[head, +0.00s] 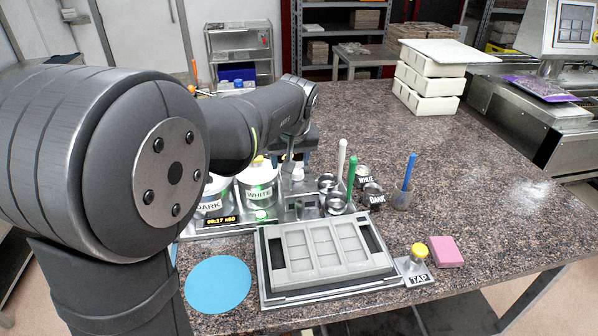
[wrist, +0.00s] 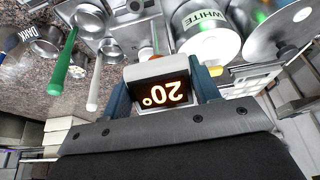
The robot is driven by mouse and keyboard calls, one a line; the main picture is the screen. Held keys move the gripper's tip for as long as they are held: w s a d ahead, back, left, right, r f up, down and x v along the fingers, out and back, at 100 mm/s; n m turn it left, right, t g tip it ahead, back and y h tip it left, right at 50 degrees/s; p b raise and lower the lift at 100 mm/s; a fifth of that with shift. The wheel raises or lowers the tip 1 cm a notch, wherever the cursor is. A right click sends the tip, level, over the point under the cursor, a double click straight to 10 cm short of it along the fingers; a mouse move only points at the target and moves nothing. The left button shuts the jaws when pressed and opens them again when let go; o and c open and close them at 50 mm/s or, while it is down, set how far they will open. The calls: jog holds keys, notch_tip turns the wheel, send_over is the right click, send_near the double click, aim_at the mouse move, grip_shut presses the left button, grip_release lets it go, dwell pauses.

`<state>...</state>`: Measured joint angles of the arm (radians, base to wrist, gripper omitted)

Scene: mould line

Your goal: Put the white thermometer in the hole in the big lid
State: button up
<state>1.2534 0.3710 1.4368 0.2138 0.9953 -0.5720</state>
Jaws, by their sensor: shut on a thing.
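The white thermometer (wrist: 166,68) is between my gripper's blue fingers in the wrist view, its dark display reading 20° upside down; its lower end is hidden. My gripper (head: 298,166) is shut on it, in the head view just right of the pot marked WHITE (head: 259,196). That pot also shows in the wrist view (wrist: 205,42), up and right of the thermometer. A wide grey round lid (wrist: 268,38) lies right of it, with a small pale spot; I cannot tell if this is the hole. The thermometer is apart from the lid.
The pot marked DARK (head: 211,204) stands left, partly behind my arm. Ladles with white (head: 341,155) and green (head: 351,172) handles stand right of my gripper. A grey mould (head: 283,262) lies in front, with a blue disc (head: 218,284) at left.

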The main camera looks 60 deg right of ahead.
jog(key=w+a+r+n, duration=0.1)
jog(key=w+a, duration=0.5)
jog(key=w, duration=0.3)
jog(key=w+a+r, duration=0.1)
jog(key=w+a, duration=0.5)
jog(key=w, duration=0.3)
jog(key=shift+a+n+t, duration=0.3)
jog(key=shift+a+n, duration=0.1)
jog(key=shift+f, duration=0.15)
dwell(0.4)
notch_tip(320, 180, down, 7)
jog(key=shift+f, duration=0.2)
dwell(1.4)
jog(key=o, duration=1.5)
